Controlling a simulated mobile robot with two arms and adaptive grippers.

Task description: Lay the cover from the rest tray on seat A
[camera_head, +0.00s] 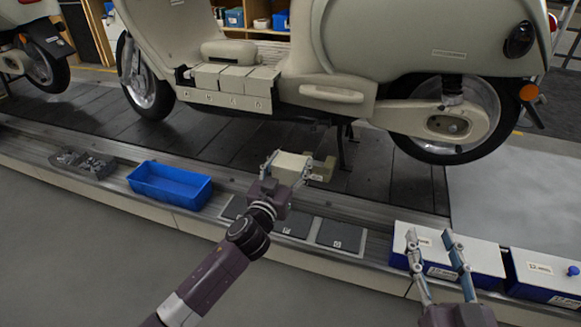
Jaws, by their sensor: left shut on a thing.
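A cream block-shaped cover (291,163) is between the fingers of my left gripper (287,166), which is shut on it. A small olive tray (323,171) with a label shows just right of the cover, partly hidden; it looks like the rest tray. On the scooter's side, a row of lettered seats (225,101) carries cream covers (236,79). The leftmost place, seat A (184,76), looks dark and uncovered. My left gripper is below and to the right of this row, apart from it. My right gripper (431,238) is open and empty at the lower right.
A blue bin (170,184) and a grey tray of small metal parts (84,163) stand on the ledge at left. Dark pads (340,235) lie near my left gripper. White-topped blue boxes (462,258) stand at right. The scooter (400,35) overhangs the slat conveyor (110,108).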

